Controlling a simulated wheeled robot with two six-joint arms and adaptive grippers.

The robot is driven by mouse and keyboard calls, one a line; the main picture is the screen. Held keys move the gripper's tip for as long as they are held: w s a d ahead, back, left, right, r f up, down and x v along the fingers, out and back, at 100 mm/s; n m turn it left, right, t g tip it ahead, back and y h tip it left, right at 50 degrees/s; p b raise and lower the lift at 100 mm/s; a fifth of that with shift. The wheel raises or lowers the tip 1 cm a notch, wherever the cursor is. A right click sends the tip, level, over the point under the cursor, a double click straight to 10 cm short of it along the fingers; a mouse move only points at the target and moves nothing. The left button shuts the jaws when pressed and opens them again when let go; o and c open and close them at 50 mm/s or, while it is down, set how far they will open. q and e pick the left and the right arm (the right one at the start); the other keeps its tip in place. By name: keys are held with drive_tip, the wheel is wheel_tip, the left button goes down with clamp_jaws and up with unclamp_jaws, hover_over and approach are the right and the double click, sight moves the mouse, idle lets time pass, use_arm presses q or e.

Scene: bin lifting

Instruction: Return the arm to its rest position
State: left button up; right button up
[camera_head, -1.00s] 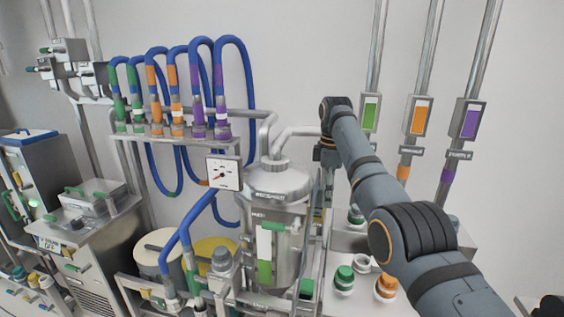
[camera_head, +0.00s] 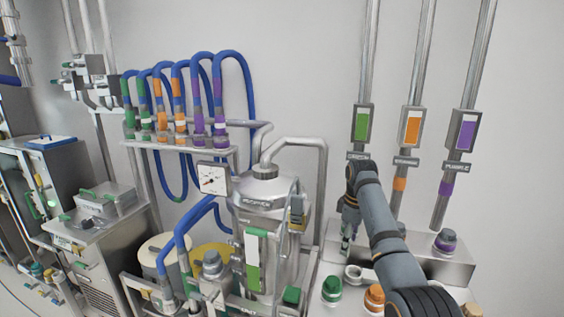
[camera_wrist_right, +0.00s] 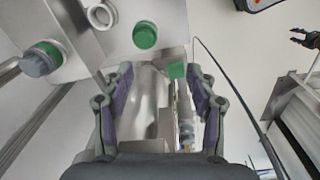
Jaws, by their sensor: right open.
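My right arm (camera_head: 381,222) comes in from the lower right in the head view. Its gripper (camera_head: 347,232) points down beside the steel vessel (camera_head: 268,222), above the grey block with coloured caps. In the right wrist view the two fingers of my right gripper (camera_wrist_right: 160,85) stand wide apart. Nothing is held between them; a shiny metal surface lies beyond. My left gripper does not show in the head view.
Close to the right gripper are a green cap (camera_head: 331,289), an orange cap (camera_head: 374,298) and an open grey ring (camera_head: 353,273). Vertical pipes with green (camera_head: 362,126), orange (camera_head: 410,132) and purple (camera_head: 465,135) labels stand behind. Blue hoses (camera_head: 237,62) arch at left.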

drive_tip(key=s+d+f+m+t, duration=0.1)
drive_tip(key=s+d+f+m, duration=0.2)
drive_tip(key=s+f, duration=0.7)
drive_tip(key=s+d+f+m+t, duration=0.15)
drive_tip(key=s+f+m, duration=0.25)
drive_tip(key=s+f, duration=0.55)
drive_tip(key=s+f+m+h, duration=0.15)
drive_tip(key=s+m, duration=0.25)
drive_tip(key=s, duration=1.3)
drive_tip(key=s+d+f+b, duration=0.1)
drive_tip(key=d+f, duration=0.1)
drive_tip(key=f, duration=1.2)
drive_tip(key=s+d+f+b, duration=0.1)
drive_tip(key=f, duration=1.2)
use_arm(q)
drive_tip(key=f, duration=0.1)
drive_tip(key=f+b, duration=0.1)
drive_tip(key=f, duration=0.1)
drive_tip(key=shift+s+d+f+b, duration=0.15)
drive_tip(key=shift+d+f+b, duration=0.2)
use_arm(e)
drive_tip(key=s+d+f+g, duration=0.1)
drive_tip(key=s+f+g, duration=0.1)
drive_tip(key=s+f, duration=1.6)
drive_tip(key=shift+s+d+f, duration=0.2)
drive_tip(key=shift+s+f, duration=0.2)
drive_tip(key=shift+s, duration=0.05)
drive_tip(key=shift+y, duration=0.25)
